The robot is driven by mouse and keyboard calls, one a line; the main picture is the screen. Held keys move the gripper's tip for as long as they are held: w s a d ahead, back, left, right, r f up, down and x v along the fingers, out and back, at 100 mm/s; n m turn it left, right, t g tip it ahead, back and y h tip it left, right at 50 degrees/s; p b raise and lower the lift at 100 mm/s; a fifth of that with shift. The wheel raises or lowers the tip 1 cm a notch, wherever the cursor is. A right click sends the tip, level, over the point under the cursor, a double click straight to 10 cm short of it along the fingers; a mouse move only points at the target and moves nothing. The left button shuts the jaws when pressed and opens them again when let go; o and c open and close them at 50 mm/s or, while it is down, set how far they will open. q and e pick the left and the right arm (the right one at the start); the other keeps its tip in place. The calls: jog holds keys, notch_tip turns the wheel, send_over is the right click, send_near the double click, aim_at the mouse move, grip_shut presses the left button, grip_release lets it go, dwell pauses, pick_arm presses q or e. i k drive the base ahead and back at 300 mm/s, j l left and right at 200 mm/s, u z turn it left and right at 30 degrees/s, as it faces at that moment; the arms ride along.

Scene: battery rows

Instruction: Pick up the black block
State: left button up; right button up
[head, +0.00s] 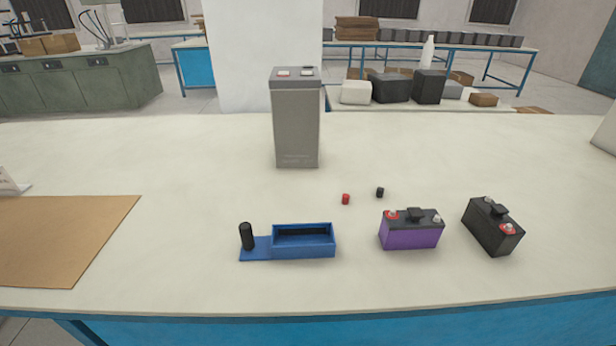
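A black, box-shaped battery (490,230) with red and grey terminals and a top handle lies at the right of the table, turned at an angle. A small black cap-like piece (380,192) lies farther back, beside a small red one (346,199). A black upright cylinder (246,236) stands on the left end of a blue tray (303,252), whose open compartment looks dark inside. I cannot tell for certain which black thing is the block. Neither of my grippers is in view.
A tall grey battery (297,120) stands at the back middle. A brown board (62,240) covers the left of the white table (190,190). The table's front edge is clear.

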aim_at(488, 221)
jog(key=z, duration=1.45)
